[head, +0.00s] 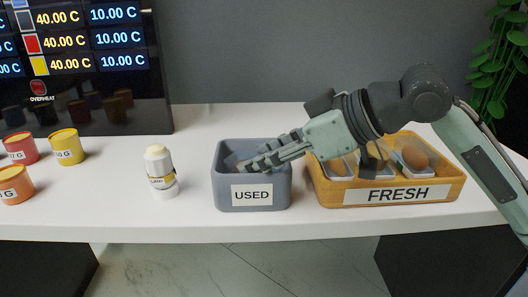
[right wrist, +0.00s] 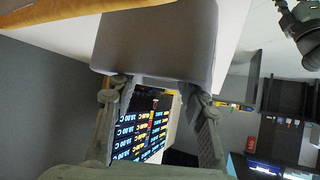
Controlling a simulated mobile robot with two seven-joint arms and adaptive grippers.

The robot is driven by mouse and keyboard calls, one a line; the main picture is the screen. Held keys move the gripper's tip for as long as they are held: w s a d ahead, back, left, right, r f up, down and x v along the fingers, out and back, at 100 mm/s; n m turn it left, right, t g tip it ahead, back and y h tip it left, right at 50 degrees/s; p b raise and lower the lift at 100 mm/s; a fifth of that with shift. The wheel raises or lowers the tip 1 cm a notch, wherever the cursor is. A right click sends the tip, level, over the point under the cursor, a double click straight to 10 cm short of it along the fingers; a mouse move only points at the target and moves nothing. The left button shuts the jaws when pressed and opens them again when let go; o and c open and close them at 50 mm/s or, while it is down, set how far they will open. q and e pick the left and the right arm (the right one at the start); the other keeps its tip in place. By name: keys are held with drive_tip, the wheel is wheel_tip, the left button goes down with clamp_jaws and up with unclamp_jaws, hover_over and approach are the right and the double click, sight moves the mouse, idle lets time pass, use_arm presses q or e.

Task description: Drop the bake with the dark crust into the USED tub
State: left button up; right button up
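The grey USED tub (head: 222,193) stands mid-counter in the head view. Its grey wall fills the top middle of the right wrist view (right wrist: 155,40). My right gripper (head: 250,166) reaches from the right over the tub, fingers low at its opening. In the right wrist view its fingers (right wrist: 155,90) are spread apart, tips at the tub's rim and partly hidden. I see no bake between them. I cannot make out a dark-crusted bake; much of the tub's inside is hidden. My left gripper is not in view.
A white shaker bottle (head: 160,172) stands left of the tub. Yellow (head: 67,147), red (head: 21,149) and orange (head: 14,184) cups stand at the far left. The counter between bottle and tub is clear.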

drive_tip(key=o, duration=0.5)
drive_tip(key=shift+f, duration=0.1)
drive_tip(key=shift+s, duration=0.1)
drive_tip(key=v, duration=1.2)
